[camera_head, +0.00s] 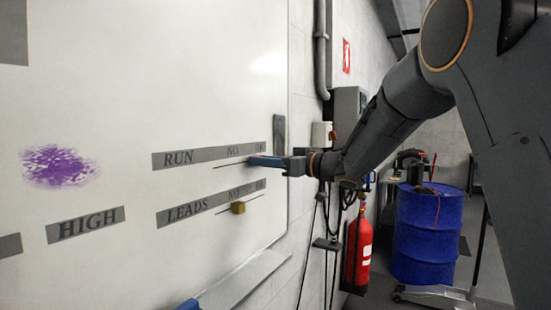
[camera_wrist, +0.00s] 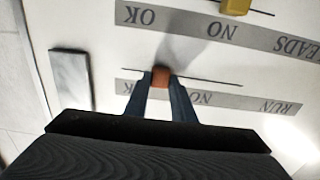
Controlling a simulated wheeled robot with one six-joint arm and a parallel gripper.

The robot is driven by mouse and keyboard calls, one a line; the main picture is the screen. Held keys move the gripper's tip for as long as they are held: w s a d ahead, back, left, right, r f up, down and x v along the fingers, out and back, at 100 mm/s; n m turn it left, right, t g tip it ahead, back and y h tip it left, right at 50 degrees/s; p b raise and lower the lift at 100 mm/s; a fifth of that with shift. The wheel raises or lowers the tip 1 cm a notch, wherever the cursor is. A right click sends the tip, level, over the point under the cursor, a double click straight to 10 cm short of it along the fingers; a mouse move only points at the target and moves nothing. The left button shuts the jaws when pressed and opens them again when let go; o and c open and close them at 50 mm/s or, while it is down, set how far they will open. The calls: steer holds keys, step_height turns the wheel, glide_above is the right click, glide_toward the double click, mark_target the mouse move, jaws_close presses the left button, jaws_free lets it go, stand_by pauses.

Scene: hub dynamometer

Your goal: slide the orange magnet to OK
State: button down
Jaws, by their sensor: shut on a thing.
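The orange magnet (camera_wrist: 160,78) is on the thin line of the RUN row on the whiteboard (camera_head: 150,90). In the wrist view, which shows the lettering upside down, it is beside the OK word (camera_wrist: 140,88), a little toward the NO side. My gripper (camera_wrist: 161,77) has its blue fingers on both sides of the magnet, shut on it. In the head view my gripper (camera_head: 252,161) reaches the board from the right, just below the OK end of the RUN label (camera_head: 178,158). Its fingers hide the magnet there.
A yellow magnet (camera_head: 238,208) sits on the line under the LEADS label (camera_head: 187,211), nearest NO. A grey block (camera_head: 279,135) is at the board's right edge. A ledge (camera_head: 240,280) is below. A red extinguisher (camera_head: 358,250) and blue drum (camera_head: 428,235) stand to the right.

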steer(key=shift+w+d+r+p, duration=0.15)
steer(key=shift+w+d, duration=0.2)
steer(key=shift+w, duration=0.3)
steer(key=shift+w+d+f+p, duration=0.1)
steer(key=shift+w+d, duration=0.3)
steer(key=shift+w, duration=0.25)
steer(key=shift+w+d+r+p, duration=0.15)
steer(key=shift+w+d, duration=0.2)
steer(key=shift+w, duration=0.3)
steer(key=shift+f, duration=0.1)
steer(key=c, duration=1.5)
jaws_free()
steer(key=shift+w+d, duration=0.1)
steer(key=shift+w, duration=0.05)
steer(key=shift+f, duration=0.1)
steer(key=shift+b+v, duration=1.25)
steer(key=shift+v, duration=2.65)
